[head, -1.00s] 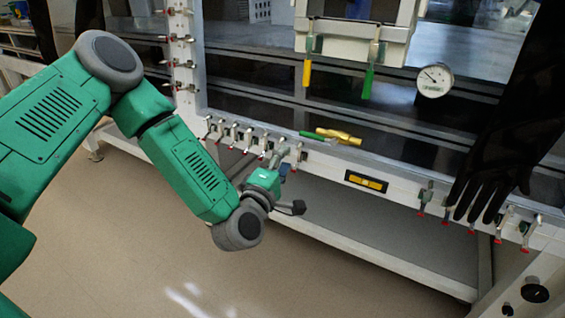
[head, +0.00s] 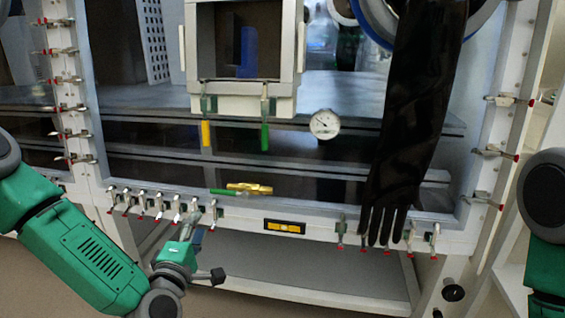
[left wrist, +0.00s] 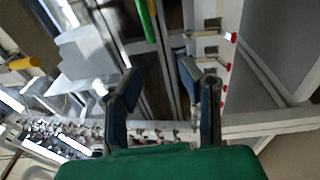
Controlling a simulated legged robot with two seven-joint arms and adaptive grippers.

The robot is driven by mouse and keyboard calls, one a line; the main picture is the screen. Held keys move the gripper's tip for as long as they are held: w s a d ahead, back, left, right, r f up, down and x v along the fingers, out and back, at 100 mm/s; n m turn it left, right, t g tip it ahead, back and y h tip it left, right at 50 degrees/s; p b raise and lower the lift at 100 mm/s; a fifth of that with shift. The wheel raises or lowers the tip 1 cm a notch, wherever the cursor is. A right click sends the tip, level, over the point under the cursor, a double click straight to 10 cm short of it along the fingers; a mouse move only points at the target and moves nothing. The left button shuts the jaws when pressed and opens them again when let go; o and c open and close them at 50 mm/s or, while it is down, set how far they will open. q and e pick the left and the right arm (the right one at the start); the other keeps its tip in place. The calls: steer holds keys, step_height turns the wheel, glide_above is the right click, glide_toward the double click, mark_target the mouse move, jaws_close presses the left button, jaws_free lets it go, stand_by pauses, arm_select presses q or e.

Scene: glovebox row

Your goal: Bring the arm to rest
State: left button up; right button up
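My left arm (head: 85,255) comes in from the left in the head view. Its gripper (head: 192,225) is small there, in front of the clamps on the glovebox's lower frame. In the left wrist view the gripper (left wrist: 163,78) has its two dark blue fingers apart, with nothing held between them. Part of my right arm (head: 545,210) shows at the right edge of the head view. Its gripper is outside the view.
The glovebox frame (head: 330,228) carries several red-tipped clamps (head: 160,205). A black glove (head: 410,130) hangs at the right, near a round gauge (head: 324,124). Yellow (head: 206,133) and green (head: 265,136) handles hang under a box. A lower shelf (head: 320,285) lies below the frame.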

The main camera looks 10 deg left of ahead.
arm_select(q)
steer(key=s+d+f+m+g+h, duration=0.2)
steer(key=s+d+f+m+g, duration=0.25)
steer(key=f, duration=0.35)
steer(key=s+d+f+m+g+h, duration=0.2)
steer(key=s+d+f+m+g, duration=0.1)
steer(key=s+f+m, duration=0.3)
steer(key=s+f+m+g, duration=0.45)
steer(key=s+f, duration=0.35)
steer(key=s, duration=0.2)
steer(key=s+a+f+m+g+y, duration=0.1)
steer(key=s+a+m+g+y, duration=0.2)
steer(key=s, duration=0.4)
steer(key=s+a+f+m+g, duration=0.2)
steer(key=s+a+g, duration=0.1)
steer(key=s+a, duration=0.3)
step_height(320, 180, up, 13)
steer(key=d+p, duration=0.1)
steer(key=p, duration=1.2)
steer(key=shift+s+r, duration=0.15)
steer(key=shift+s, duration=0.15)
